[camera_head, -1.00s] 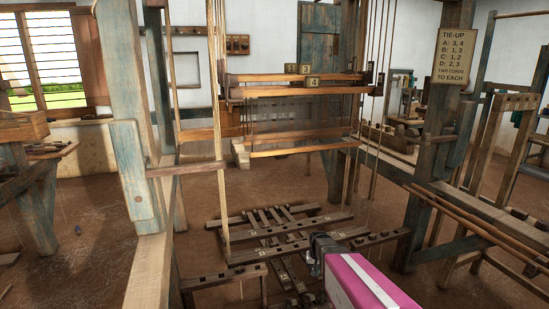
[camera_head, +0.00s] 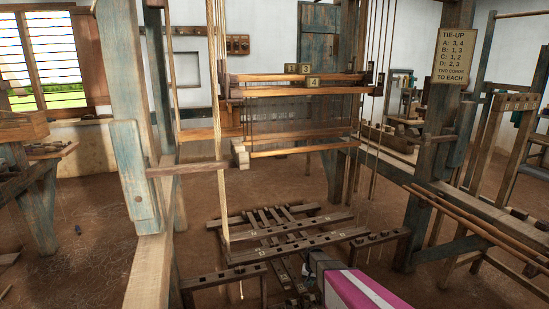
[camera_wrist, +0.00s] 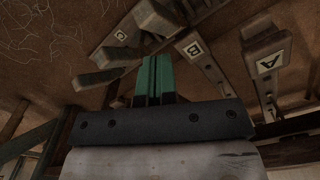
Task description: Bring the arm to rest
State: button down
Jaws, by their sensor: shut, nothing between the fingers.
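My gripper shows in the wrist view as two green fingers (camera_wrist: 154,78) pressed together, with nothing between them. It is close above the wooden treadles, which carry letter labels: treadle A (camera_wrist: 268,70), treadle B (camera_wrist: 198,58) and treadle C (camera_wrist: 135,40). I cannot tell whether the fingers touch any of them. In the head view, my magenta and dark arm reaches in from the bottom edge, beside the low treadle frame (camera_head: 290,247). The fingertips cannot be made out there.
The loom's left post (camera_head: 130,110) and right post (camera_head: 432,150) flank the treadle space. Shafts (camera_head: 300,91) with numbered tags and several cords hang above it. A tie-up sign (camera_head: 453,57) is on the right post. Brown floor (camera_head: 90,235) lies open at left.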

aim_at(312, 295)
jog(key=shift+f, duration=1.95)
jog(key=shift+f, duration=0.2)
dwell(0.4)
jog(key=shift+f, duration=0.55)
jog(key=shift+s+f, duration=0.1)
jog(key=shift+f, duration=0.05)
jog(key=shift+s+d+f, duration=0.2)
jog(key=shift+s+f, duration=0.25)
jog(key=shift+f, duration=0.3)
jog(key=shift+s+d+f, duration=0.15)
jog(key=shift+s+f, duration=0.25)
jog(key=shift+f, duration=0.35)
jog(key=shift+r, duration=0.1)
jog(key=shift+s+d+r, duration=0.1)
jog(key=shift+s+r, duration=0.15)
jog(key=shift+r, duration=0.75)
jog(key=shift+s+d+r, duration=0.1)
jog(key=shift+s+r, duration=0.1)
jog(key=shift+r, duration=0.75)
jog(key=shift+s+r, duration=0.25)
jog(key=shift+r, duration=0.75)
